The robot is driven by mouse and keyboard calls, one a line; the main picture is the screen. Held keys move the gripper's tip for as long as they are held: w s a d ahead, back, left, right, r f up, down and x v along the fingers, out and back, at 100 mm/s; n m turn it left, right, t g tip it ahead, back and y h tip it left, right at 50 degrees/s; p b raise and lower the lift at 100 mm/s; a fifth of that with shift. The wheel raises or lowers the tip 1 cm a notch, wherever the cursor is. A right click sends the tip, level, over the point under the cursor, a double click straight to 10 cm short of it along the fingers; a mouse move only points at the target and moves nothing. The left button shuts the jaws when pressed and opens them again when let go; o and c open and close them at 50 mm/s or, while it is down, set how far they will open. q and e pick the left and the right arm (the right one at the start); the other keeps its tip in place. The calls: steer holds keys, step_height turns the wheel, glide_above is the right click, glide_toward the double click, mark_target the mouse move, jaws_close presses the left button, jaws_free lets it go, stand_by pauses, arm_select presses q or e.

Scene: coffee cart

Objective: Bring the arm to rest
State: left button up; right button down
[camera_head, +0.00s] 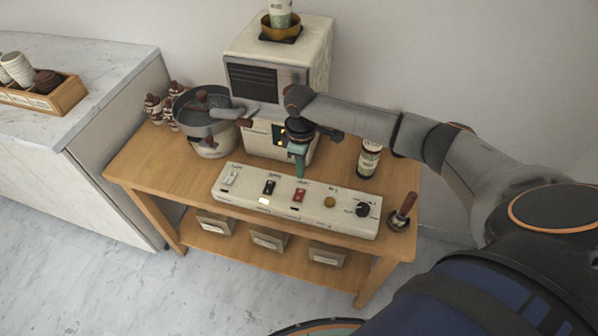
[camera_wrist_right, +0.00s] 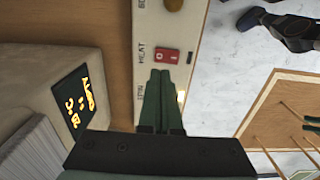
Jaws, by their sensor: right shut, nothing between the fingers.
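My right gripper (camera_head: 299,172) reaches in from the right in the head view, its green fingers pointing down behind the white control panel (camera_head: 225,194). In the wrist view the right gripper's two fingers (camera_wrist_right: 160,75) lie together, shut and empty. Their tips appear close to the red heat switch (camera_wrist_right: 167,56); I cannot tell the gap, but the head view shows the red switch (camera_head: 299,195) in front of and below the fingers. The right arm (camera_head: 360,121) is stretched out over the table. My left gripper is not in view.
The cream machine (camera_head: 272,50) stands behind the gripper, with a lit display (camera_wrist_right: 75,105). A metal pot (camera_head: 209,142) stands left, a jar (camera_head: 369,160) and a wooden-handled tool (camera_head: 402,212) right. The wooden table (camera_head: 150,165) holds them; a marble counter (camera_head: 105,70) is left.

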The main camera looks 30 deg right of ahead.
steer(key=shift+a+f, duration=0.1)
stand_by(0.3)
steer(key=s+a+f, duration=0.1)
steer(key=a+f, duration=0.1)
steer(key=a, duration=0.1)
steer(key=s+a+f+t+y, duration=0.1)
steer(key=a+f, duration=0.1)
steer(key=a, duration=0.1)
steer(key=s+a+f+y, duration=0.1)
steer(key=a+f, duration=0.1)
steer(key=f, duration=0.1)
steer(key=shift+s+a+t, duration=0.15)
steer(key=shift+a+t, duration=0.15)
steer(key=shift+a, duration=0.1)
steer(key=s+a+f+m+t+y, duration=0.2)
steer(key=s+a+f+t, duration=0.15)
steer(key=s+a, duration=0.35)
steer(key=s+d+m+t+h, duration=0.1)
steer(key=s+d+m+t, duration=0.2)
steer(key=s, duration=0.6)
steer(key=shift+s+d+r+m+t+h, duration=0.2)
steer(key=shift+r+m+t+h, duration=0.1)
steer(key=shift+m+t, duration=0.35)
steer(key=shift+a, duration=0.1)
